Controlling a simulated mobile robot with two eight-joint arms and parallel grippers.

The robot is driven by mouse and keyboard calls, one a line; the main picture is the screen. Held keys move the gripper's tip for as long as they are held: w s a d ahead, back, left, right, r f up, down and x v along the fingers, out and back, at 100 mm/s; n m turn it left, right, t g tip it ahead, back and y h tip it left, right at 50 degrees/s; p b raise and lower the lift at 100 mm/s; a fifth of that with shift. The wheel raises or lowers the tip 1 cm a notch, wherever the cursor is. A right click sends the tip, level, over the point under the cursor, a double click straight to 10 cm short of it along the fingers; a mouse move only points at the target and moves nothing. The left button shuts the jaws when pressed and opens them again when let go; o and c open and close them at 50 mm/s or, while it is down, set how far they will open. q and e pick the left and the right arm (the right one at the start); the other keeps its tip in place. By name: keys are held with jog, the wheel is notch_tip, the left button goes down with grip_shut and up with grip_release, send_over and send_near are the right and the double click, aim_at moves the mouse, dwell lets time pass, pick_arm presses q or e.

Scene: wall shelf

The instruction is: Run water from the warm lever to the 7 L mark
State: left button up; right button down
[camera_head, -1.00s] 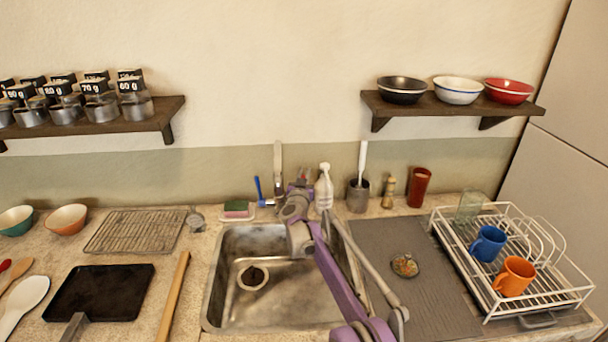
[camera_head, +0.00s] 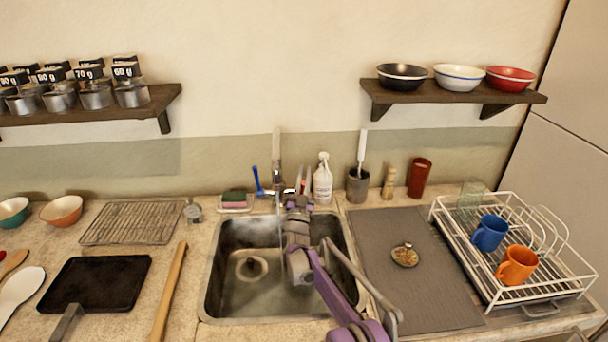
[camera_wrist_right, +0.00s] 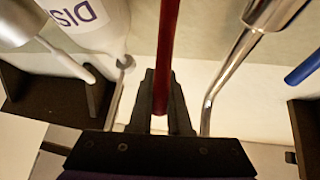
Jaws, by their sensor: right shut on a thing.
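The chrome faucet (camera_head: 277,165) stands behind the steel sink (camera_head: 212,290). It also shows in the right wrist view (camera_wrist_right: 228,75). The blue lever (camera_head: 257,181) is on its left; in the right wrist view the blue lever (camera_wrist_right: 303,68) is at the right edge. My right gripper (camera_wrist_right: 162,105) is shut on the red lever (camera_wrist_right: 167,45), which runs between its black fingers. In the head view my right gripper (camera_head: 299,190) is just right of the faucet. A pale streak falls below the spout, and the basin floor looks hazy. No litre mark is readable. My left gripper is not in view.
A white spray bottle (camera_head: 323,180) stands close right of my right gripper; its lettered side shows in the wrist view (camera_wrist_right: 90,22). A sponge (camera_head: 235,197) sits left of the faucet. A dish rack (camera_head: 487,296) stands far right.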

dwell(0.4)
jog(key=c, duration=0.9)
grip_release()
jog(key=shift+o, duration=0.2)
notch_tip(320, 180, up, 10)
